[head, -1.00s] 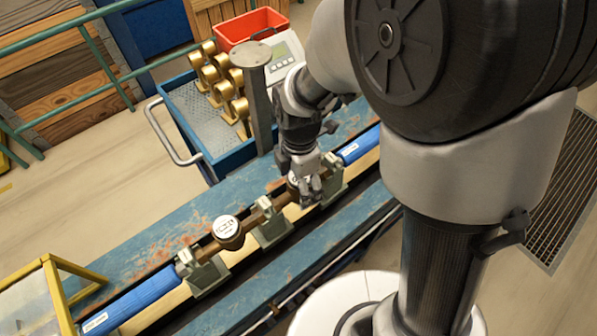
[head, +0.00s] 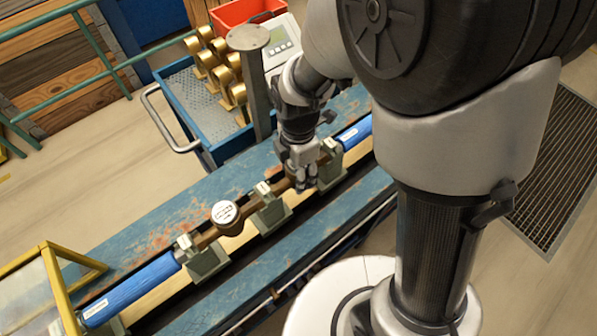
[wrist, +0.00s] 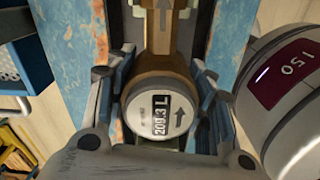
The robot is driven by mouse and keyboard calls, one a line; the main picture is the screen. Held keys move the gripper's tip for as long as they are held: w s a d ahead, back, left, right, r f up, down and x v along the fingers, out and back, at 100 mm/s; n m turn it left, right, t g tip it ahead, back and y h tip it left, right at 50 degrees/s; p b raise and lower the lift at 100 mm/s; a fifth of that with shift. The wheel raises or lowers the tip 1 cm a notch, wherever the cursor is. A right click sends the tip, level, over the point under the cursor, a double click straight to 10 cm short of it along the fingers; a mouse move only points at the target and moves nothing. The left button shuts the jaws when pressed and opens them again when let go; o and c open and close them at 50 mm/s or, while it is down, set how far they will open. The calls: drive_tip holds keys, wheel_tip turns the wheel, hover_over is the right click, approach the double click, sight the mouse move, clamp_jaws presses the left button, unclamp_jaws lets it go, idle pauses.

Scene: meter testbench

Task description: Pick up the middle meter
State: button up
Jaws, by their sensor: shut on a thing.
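Two brass meters show in line on the blue bench. One meter (head: 225,213) with a round white face sits at the left, between two grey-green clamps, apart from my gripper. My gripper (head: 303,184) is at the other meter, between the centre clamp and the right clamp, and mostly hides it in the head view. In the wrist view my gripper's fingers (wrist: 163,95) are on both sides of this meter (wrist: 160,115), shut on its body. Its face reads 209.3 L with an arrow. The head view does not show whether it is raised from the line.
Grey-green clamps (head: 268,213) stand along the line, with blue pipes (head: 135,288) at its ends. A steel post (head: 250,80) rises close behind my arm. A blue cart (head: 180,110) with brass parts and a red bin (head: 245,12) stands behind. A yellow frame (head: 60,290) is at front left.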

drive_tip(key=c, duration=0.7)
drive_tip(key=shift+w+r, duration=0.1)
drive_tip(key=shift+r, duration=0.05)
